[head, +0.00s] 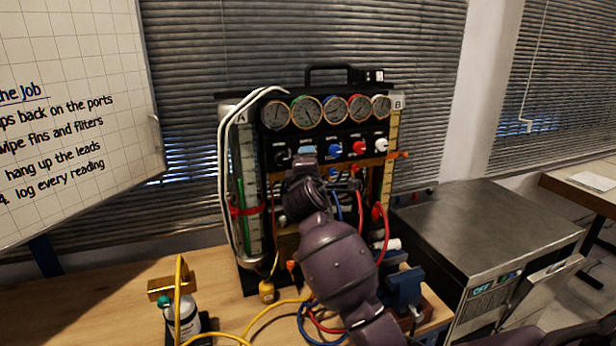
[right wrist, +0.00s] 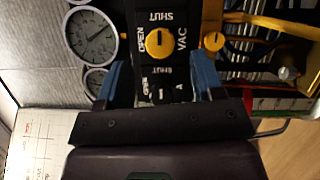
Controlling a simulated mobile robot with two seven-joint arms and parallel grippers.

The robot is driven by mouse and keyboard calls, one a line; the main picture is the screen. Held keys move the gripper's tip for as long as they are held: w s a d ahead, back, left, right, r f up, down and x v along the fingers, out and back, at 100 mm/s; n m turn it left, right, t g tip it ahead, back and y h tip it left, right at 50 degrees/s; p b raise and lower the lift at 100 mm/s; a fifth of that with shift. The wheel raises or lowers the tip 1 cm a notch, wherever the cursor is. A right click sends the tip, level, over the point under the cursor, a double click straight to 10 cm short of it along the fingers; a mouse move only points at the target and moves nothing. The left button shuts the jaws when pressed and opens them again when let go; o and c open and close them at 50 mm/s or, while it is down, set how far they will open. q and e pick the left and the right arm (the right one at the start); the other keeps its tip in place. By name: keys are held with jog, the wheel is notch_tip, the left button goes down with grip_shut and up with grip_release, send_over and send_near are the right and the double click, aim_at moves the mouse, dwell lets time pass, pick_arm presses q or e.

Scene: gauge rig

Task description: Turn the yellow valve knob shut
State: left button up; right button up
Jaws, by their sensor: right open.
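The yellow valve knob (right wrist: 160,43) shows in the right wrist view on the black panel, between the labels OPEN, SHUT and VAC. It bears a dark mark; I cannot tell exactly which label the mark points to. My right gripper (right wrist: 159,78) is open, its two blue fingers standing apart on either side of the panel strip. The yellow knob lies a little above the fingertips in that view, and nothing is gripped. In the head view my right arm (head: 338,262) reaches up to the panel and hides the yellow knob. My left gripper is not in view.
A black knob marked A (right wrist: 160,92) sits between the fingers, beside the yellow one. Blue (head: 335,150), red (head: 360,147) and white (head: 381,145) knobs line the panel under several gauges.

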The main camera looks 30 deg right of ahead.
jog(key=v, duration=0.5)
jog(key=shift+s+a+b, duration=0.15)
jog(key=shift+s+b, duration=0.15)
jog(key=shift+b, duration=0.05)
jog(key=w+a+f+m+t+y, duration=0.1)
jog(key=a+f+m+t+y, duration=0.2)
jog(key=a+m+t+y, duration=0.25)
jog(key=s+a+f+m+g+y, duration=0.1)
jog(key=s+a+f+y, duration=0.15)
jog(key=f, duration=0.45)
jog(key=s+a+f+m+g+y, duration=0.2)
jog(key=s+f, duration=0.1)
jog(key=f, duration=0.3)
jog(key=s+f+m+g+b, duration=0.1)
jog(key=s+f+m+g, duration=0.2)
jog(key=s+f, duration=2.1)
jog(key=s+g, duration=0.2)
jog(key=g, duration=0.1)
jog(key=shift+f+y, duration=0.25)
jog(key=shift+y, duration=0.15)
jog(key=shift+d, duration=0.15)
